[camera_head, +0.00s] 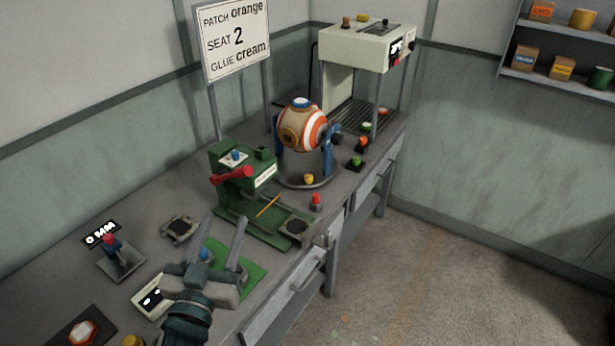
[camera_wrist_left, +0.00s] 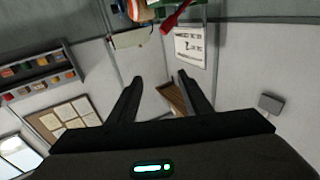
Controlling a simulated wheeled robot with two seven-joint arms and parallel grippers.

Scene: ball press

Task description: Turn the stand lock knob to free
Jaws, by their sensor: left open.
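A ball (camera_head: 302,128) with orange, white and tan panels sits in a stand with blue clamps (camera_head: 328,150) on a round grey base (camera_head: 309,184). A small yellow knob (camera_head: 309,179) stands at the front of that base, and a dark knob (camera_head: 337,138) sits on the stand's right side. I cannot tell for sure which is the lock knob, or its setting. My left gripper (camera_head: 224,222) is open and empty over the front of the bench, left of and nearer than the stand. Its spread fingers also show in the left wrist view (camera_wrist_left: 160,88), with part of the ball (camera_wrist_left: 137,10) at the top edge.
A green press (camera_head: 262,180) with a red lever (camera_head: 232,175) stands between my left gripper and the stand. A red button (camera_head: 316,200) and a green button (camera_head: 356,162) are near the bench's front edge. A cream machine (camera_head: 365,50) is behind. A sign (camera_head: 235,40) stands at the back.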

